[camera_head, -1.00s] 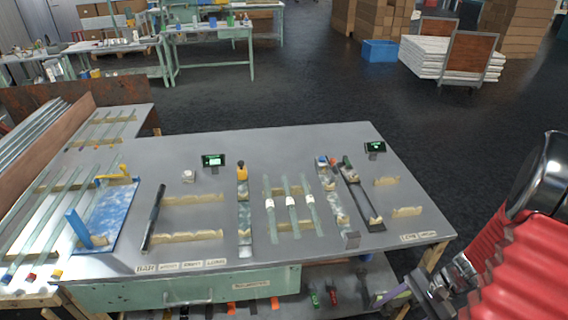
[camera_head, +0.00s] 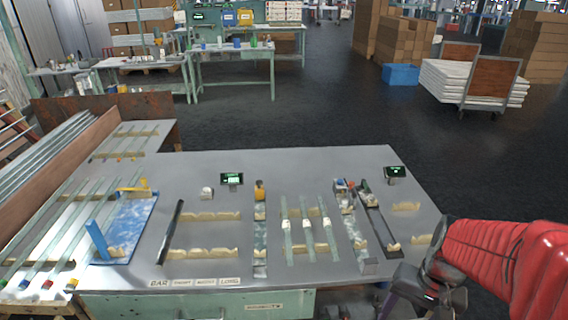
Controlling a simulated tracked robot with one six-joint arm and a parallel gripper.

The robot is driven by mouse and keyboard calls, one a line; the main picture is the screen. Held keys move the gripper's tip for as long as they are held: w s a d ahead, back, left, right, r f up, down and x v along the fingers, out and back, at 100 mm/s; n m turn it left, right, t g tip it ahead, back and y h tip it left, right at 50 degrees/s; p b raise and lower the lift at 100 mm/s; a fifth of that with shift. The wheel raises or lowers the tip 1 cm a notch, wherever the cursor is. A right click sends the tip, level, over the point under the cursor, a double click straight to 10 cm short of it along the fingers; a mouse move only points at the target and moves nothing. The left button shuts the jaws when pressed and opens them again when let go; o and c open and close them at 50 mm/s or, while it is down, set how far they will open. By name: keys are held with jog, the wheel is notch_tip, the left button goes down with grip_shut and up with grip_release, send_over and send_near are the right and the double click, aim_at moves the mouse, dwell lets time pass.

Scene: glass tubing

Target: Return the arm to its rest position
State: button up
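My red-sleeved arm (camera_head: 500,252) reaches in from the right edge. My dark gripper (camera_head: 398,292) is at the lower right, in front of the workbench's right front corner and clear of the glass tubes. Its fingers are small and partly cut off by the bottom edge, so I cannot tell whether they are open or holding anything. Three glass tubes with white labels (camera_head: 307,231) lie across wooden rests in the middle of the bench. Longer glass tubes (camera_head: 68,228) lie on rests at the left.
The grey workbench (camera_head: 290,170) holds a black bar (camera_head: 171,232), a blue board (camera_head: 134,222) with upright pieces, narrow fixtures (camera_head: 260,225) and two small green displays (camera_head: 231,179). Open dark floor lies behind. A blue bin (camera_head: 401,75) and a loaded cart (camera_head: 470,84) stand farther back.

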jog(key=s+a+r+n+t+h, duration=0.1)
jog(key=a+r+n+t, duration=0.4)
jog(key=a+r, duration=0.6)
notch_tip(320, 180, up, 3)
jog(key=shift+a+r+n, duration=0.2)
jog(key=shift+a+n, duration=0.05)
jog(key=shift+n, duration=0.35)
jog(key=shift+o, duration=0.2)
